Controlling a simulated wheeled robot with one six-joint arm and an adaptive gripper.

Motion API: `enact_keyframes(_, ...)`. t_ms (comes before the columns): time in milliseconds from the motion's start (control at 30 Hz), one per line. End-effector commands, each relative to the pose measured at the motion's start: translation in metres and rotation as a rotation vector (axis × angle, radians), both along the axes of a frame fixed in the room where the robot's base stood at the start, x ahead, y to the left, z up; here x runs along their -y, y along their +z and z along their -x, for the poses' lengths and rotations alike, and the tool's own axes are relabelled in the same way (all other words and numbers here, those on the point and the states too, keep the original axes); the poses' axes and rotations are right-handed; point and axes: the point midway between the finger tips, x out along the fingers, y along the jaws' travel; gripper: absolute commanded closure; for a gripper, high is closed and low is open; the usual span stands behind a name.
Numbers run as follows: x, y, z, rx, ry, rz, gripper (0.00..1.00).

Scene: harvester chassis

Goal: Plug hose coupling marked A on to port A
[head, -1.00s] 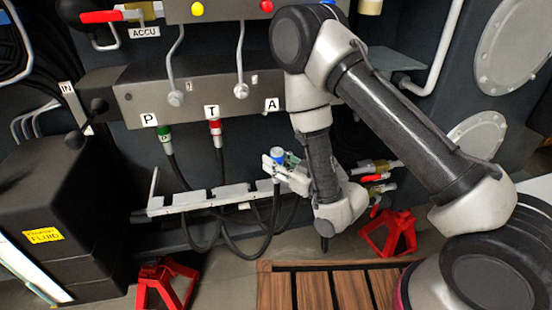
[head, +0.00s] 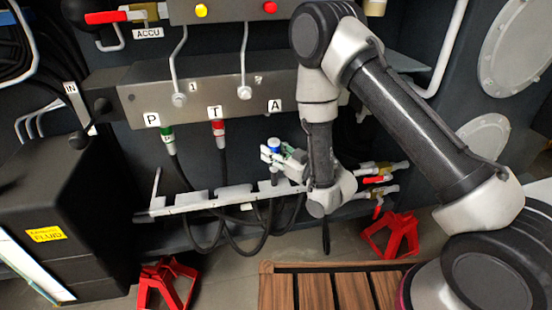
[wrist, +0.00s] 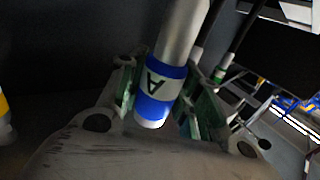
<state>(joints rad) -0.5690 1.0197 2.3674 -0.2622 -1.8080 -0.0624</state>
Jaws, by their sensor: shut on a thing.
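The hose coupling marked A (wrist: 158,88) has a blue band with a white label and a metal body. It shows between the green-padded fingers of my gripper (wrist: 172,98) in the wrist view. In the head view, the coupling's blue end (head: 273,143) sticks up from my gripper (head: 276,157), which is shut on it. The coupling is above the grey hose rack (head: 235,194) and below the label A (head: 275,106) on the port block. Port A itself, under the block's lower edge, is not clearly visible.
Couplings P (head: 167,134) and T (head: 218,129) sit under the grey block (head: 205,98) left of label A. Hoses (head: 240,235) loop below the rack. Brass valves (head: 380,172) and a red stand (head: 392,235) are at right. A black cabinet (head: 45,170) stands at left.

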Motion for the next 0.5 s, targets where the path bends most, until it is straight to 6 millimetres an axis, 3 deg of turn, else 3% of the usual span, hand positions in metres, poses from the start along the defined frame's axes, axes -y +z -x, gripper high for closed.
enact_keyframes(500,-0.014,0.001,-0.061,0.003,-0.001,-0.002,1.00)
